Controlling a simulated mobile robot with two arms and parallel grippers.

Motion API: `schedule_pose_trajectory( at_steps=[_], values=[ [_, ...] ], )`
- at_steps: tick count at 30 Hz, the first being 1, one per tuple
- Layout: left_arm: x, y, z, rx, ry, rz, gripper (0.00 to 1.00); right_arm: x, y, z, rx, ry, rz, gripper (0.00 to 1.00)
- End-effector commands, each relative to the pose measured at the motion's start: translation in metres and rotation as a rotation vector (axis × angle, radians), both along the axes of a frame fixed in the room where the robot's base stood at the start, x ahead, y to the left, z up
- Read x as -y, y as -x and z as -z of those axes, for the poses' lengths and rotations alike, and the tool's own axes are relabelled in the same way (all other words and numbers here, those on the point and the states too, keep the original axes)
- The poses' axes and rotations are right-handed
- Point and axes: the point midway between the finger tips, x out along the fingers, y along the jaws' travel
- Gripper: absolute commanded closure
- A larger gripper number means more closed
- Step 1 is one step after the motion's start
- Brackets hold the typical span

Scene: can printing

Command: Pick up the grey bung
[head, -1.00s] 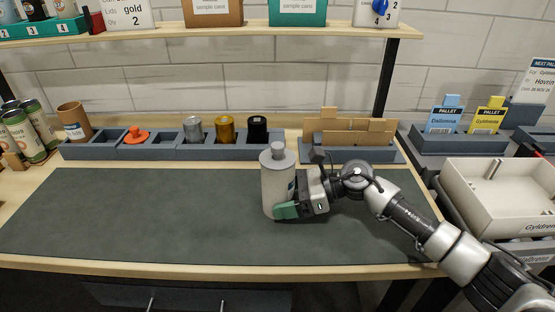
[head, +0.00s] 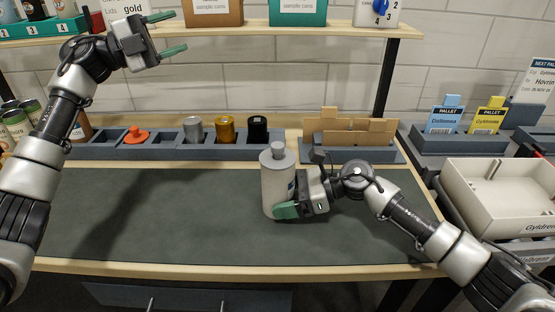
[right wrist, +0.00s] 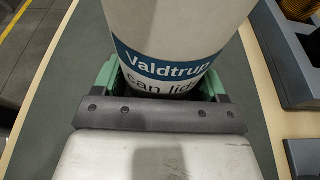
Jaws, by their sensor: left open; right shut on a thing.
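The grey bung (head: 278,148) sits in the top of a white cylinder (head: 276,186) that stands upright on the dark mat. My right gripper (head: 287,210) is shut around the lower part of this cylinder. In the right wrist view, the cylinder (right wrist: 172,35) shows a blue label reading "Valdtrup" and "can lid", between the green fingers; its top and the bung are out of that view. My left gripper (head: 174,33) is open and empty, raised at the upper left in front of the shelf, well away from the bung.
A grey rack (head: 168,152) behind the mat holds an orange piece (head: 136,134) and silver, gold and black cylinders. A holder with brown cards (head: 350,130) stands back right. The shelf (head: 230,30) crosses above. The mat's left (head: 150,220) is clear.

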Motion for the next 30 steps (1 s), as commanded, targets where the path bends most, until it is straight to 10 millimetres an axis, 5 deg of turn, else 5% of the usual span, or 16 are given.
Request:
schedule_pose_trajectory(
  at_steps=[1, 3, 6, 9, 18, 23, 30],
  values=[
    [0.048, 0.015, -0.005, 0.016, -0.135, 0.101, 0.46, 0.0, 0.0, 0.001, -0.001, 0.001, 0.001, 0.41],
    [0.102, 0.037, 0.001, 0.021, -0.343, 0.216, 0.46, 0.0, 0.0, 0.001, -0.001, 0.001, 0.001, 0.41],
    [0.159, 0.069, 0.016, 0.023, -0.66, 0.334, 0.46, 0.0, 0.0, 0.001, -0.001, 0.001, 0.001, 0.41],
    [0.193, 0.095, 0.035, 0.019, -0.989, 0.388, 0.46, 0.0, 0.0, 0.001, -0.001, 0.001, 0.001, 0.41],
    [0.203, 0.127, 0.06, -0.019, -1.678, 0.285, 0.46, 0.0, 0.0, 0.001, -0.001, 0.001, 0.0, 0.41],
    [0.199, 0.128, 0.068, -0.032, -1.784, 0.242, 0.46, 0.0, 0.0, 0.001, -0.001, 0.001, 0.0, 0.41],
    [0.199, 0.123, 0.109, -0.035, -1.79, 0.242, 0.46, 0.0, 0.0, 0.0, 0.0, 0.0, 0.0, 0.41]
  ],
)
